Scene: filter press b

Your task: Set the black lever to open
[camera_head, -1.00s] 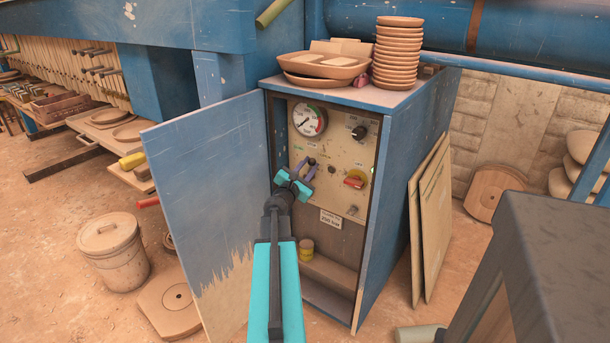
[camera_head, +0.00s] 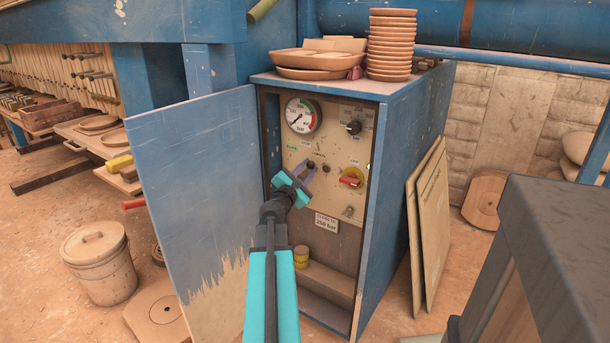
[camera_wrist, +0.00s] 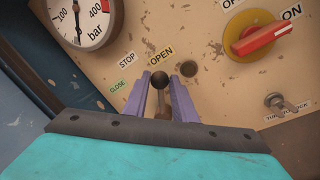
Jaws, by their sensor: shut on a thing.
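The black lever (camera_wrist: 160,79) has a round black knob on a short stem and sits on the cream control panel (camera_head: 327,215) in the open cabinet. My gripper (camera_wrist: 160,90) is shut on the lever, with a purple finger on each side just below the knob. In the wrist view the lever points up at the OPEN label (camera_wrist: 161,55); the STOP label (camera_wrist: 127,60) and CLOSE label (camera_wrist: 118,87) are to its left. In the head view my gripper (camera_head: 304,172) hides most of the lever's stem.
A red and yellow switch (camera_head: 351,177) is right of the lever, a small toggle (camera_head: 347,212) below it. A pressure gauge (camera_head: 302,116) and a black dial (camera_head: 353,127) are above. The blue cabinet door (camera_head: 195,170) stands open at left. Boards (camera_head: 430,220) lean at right.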

